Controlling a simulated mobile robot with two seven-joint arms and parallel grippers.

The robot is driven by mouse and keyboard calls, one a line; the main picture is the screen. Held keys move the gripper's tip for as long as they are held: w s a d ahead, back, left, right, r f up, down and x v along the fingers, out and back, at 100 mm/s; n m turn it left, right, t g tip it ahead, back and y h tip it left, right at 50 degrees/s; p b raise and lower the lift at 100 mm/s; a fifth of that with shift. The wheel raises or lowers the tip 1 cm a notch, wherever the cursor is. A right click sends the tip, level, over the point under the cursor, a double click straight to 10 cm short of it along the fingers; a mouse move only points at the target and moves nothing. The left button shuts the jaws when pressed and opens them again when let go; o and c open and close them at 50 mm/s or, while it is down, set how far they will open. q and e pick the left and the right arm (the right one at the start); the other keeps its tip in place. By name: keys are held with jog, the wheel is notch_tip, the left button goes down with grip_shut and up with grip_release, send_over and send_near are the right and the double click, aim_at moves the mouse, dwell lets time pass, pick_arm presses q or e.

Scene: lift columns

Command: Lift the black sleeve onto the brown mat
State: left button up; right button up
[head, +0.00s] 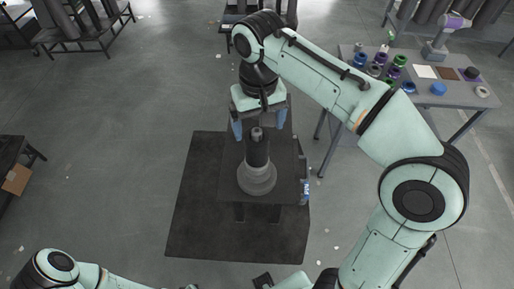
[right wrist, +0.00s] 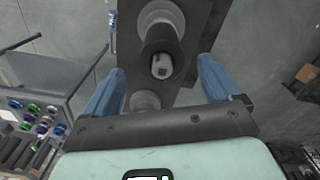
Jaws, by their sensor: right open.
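A black sleeve (head: 257,152) appears to stand upright around a grey post with a wide grey foot, on a dark stand (head: 285,180). In the right wrist view the sleeve (right wrist: 160,38) shows below the grey foot, with the post's pale tip in front. My right gripper (head: 258,125) is open, its blue fingers pointing down, just beyond the sleeve and apart from it. The fingers (right wrist: 162,68) look empty. The brown mat (head: 447,73) lies on the table at the upper right and looks bare. My left arm shows at the bottom left; its gripper is out of view.
A dark floor mat (head: 190,220) lies under the stand.

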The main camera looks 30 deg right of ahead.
aim_at(258, 131)
jog(key=shift+f, duration=0.8)
jog(key=shift+w+f, duration=0.2)
jog(key=shift+f, duration=0.75)
notch_tip(258, 131, down, 4)
jog(key=shift+w+f+b, duration=0.1)
jog(key=shift+b, duration=0.55)
pick_arm(q)
jog(key=shift+s+d+f, duration=0.1)
jog(key=shift+s+f, duration=0.15)
jog(key=shift+f, duration=0.25)
jog(key=shift+s+f, duration=0.2)
jog(key=shift+f, duration=0.25)
pick_arm(e)
jog(key=shift+c, duration=0.4)
jog(key=c, duration=1)
jog(key=shift+c, duration=0.5)
